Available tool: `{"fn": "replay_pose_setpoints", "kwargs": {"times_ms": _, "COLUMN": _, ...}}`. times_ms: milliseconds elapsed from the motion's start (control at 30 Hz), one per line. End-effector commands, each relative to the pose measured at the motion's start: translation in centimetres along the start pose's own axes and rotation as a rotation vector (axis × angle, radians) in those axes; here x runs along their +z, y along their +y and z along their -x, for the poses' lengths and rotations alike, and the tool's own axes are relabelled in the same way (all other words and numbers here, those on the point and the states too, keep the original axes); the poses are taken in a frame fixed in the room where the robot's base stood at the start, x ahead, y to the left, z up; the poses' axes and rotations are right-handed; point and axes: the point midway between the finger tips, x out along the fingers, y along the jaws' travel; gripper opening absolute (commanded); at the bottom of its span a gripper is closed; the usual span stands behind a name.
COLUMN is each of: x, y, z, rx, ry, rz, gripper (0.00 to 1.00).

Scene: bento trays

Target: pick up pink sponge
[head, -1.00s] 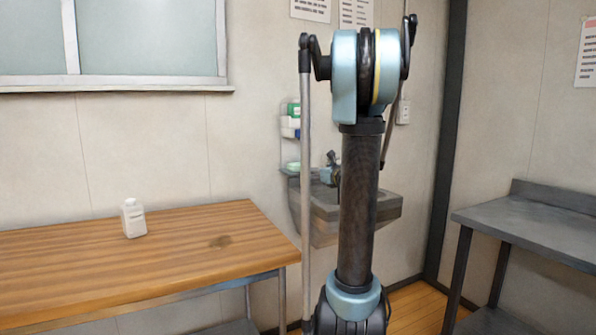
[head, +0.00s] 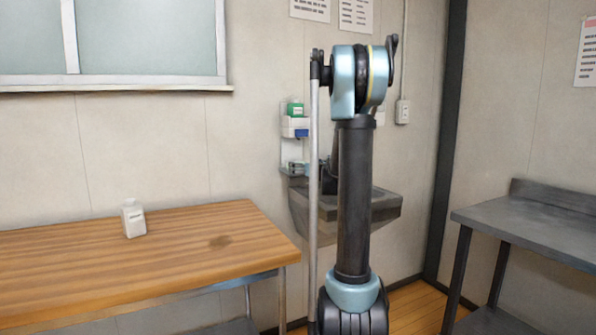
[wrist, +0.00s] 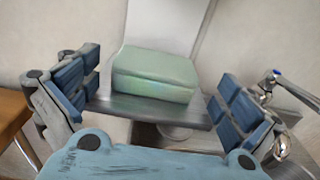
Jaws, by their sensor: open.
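No pink sponge shows in either view. In the wrist view a pale green, sponge-like block (wrist: 154,74) lies on a small grey ledge (wrist: 150,107) against a white back panel. My gripper (wrist: 158,98) is open, with one blue-padded finger to the left of the block and one to the right. There are gaps between the block and both fingers, so nothing is held. In the head view my gripper is at the wall shelf (head: 292,150), largely hidden behind my arm, and the block cannot be made out clearly.
A grey sink (head: 385,205) hangs beside the shelf; its tap (wrist: 283,88) is close to my right finger in the wrist view. A green item (head: 296,109) stands on the upper shelf. A wooden table (head: 60,260) with a white bottle (head: 133,218) is left, a metal table (head: 530,220) right.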

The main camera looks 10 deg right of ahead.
Motion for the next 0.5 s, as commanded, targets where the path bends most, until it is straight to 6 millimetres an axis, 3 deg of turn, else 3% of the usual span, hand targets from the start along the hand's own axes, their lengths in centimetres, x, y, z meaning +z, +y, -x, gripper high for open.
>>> {"fn": "replay_pose_setpoints", "kwargs": {"times_ms": 300, "x": 0.3, "y": 0.3, "z": -4.0, "rx": 0.001, "ry": 0.000, "rz": 0.001, "gripper": 1.00}}
{"fn": "replay_pose_setpoints", "kwargs": {"times_ms": 500, "x": 0.3, "y": 0.3, "z": -4.4, "rx": 0.000, "ry": 0.000, "rz": 0.001, "gripper": 1.00}}
